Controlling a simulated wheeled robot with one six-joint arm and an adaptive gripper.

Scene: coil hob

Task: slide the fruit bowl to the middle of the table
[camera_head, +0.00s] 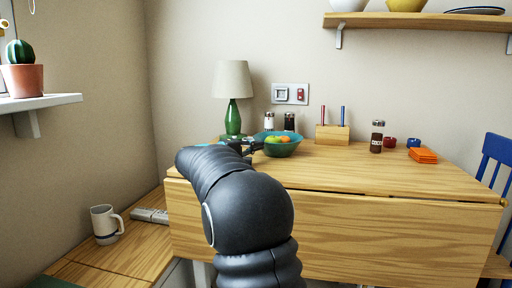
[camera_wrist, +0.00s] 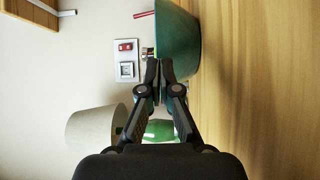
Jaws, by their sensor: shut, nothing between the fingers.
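The green fruit bowl (camera_head: 284,150) with several fruits in it stands on the wooden table (camera_head: 385,176), toward its back left part. In the wrist view the bowl (camera_wrist: 181,42) shows large and turned sideways, just beyond my fingertips. My gripper (camera_head: 256,146) is at the bowl's left side, low over the table. In the wrist view my gripper (camera_wrist: 158,66) is shut, with its two fingertips together and nothing between them. The tips look close to the bowl's wall; I cannot tell if they touch it. The fruit is hidden in the wrist view.
A green lamp (camera_head: 233,115) stands left of the bowl, with shakers (camera_head: 289,121) behind it. A wooden block (camera_head: 332,134), a brown jar (camera_head: 377,137) and orange coasters (camera_head: 423,155) stand to the right. The table's front middle is clear.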

